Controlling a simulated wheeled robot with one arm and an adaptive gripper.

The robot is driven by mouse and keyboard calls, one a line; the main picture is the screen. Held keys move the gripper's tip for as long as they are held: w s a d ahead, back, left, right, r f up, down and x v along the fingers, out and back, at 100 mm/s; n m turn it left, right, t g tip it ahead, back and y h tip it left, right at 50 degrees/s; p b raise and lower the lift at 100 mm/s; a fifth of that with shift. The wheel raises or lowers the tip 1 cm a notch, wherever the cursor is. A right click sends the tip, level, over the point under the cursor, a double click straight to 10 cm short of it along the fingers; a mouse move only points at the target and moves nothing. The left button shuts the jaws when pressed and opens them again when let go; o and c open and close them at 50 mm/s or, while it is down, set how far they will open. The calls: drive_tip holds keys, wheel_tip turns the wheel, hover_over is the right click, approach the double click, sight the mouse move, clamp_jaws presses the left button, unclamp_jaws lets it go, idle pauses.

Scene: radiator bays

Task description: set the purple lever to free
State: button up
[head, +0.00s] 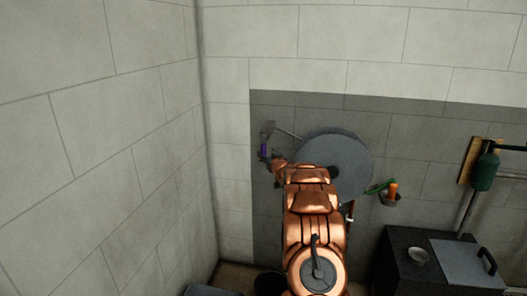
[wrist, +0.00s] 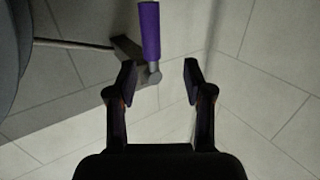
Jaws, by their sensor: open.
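The purple lever (wrist: 149,30) shows in the wrist view as a purple grip on a grey pivot arm, just beyond and slightly left of the gap between my fingertips. In the head view the purple lever (head: 264,150) is a small purple piece on the back wall, left of a large grey disc. My gripper (wrist: 160,80) is open and empty, with both fingers apart and not touching the lever. In the head view my gripper (head: 277,168) is small and partly hidden by my copper arm, close below the lever. I see no readable free marking.
The large grey round disc (head: 350,150) is on the wall behind my arm. A green handle (head: 380,186) and an orange piece (head: 392,191) sit to its right. A dark cabinet (head: 405,262) stands at lower right. The left wall (head: 110,150) is bare and close to the lever.

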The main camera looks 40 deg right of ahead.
sight(264, 150)
drive_tip(key=shift+t, duration=0.4)
drive_tip(key=shift+s+d+f+p+x, duration=0.15)
drive_tip(key=shift+p+x, duration=0.35)
drive_tip(key=shift+x, duration=0.8)
drive_tip(key=shift+s+d+f+p+x, duration=0.1)
drive_tip(key=shift+d+f+p+x, duration=0.3)
drive_tip(key=shift+x, duration=0.95)
drive_tip(key=shift+d+r+p+x, duration=0.1)
drive_tip(key=shift+p+x, duration=0.55)
drive_tip(key=shift+x, duration=0.65)
clamp_jaws()
drive_tip(key=shift+w+a, duration=0.1)
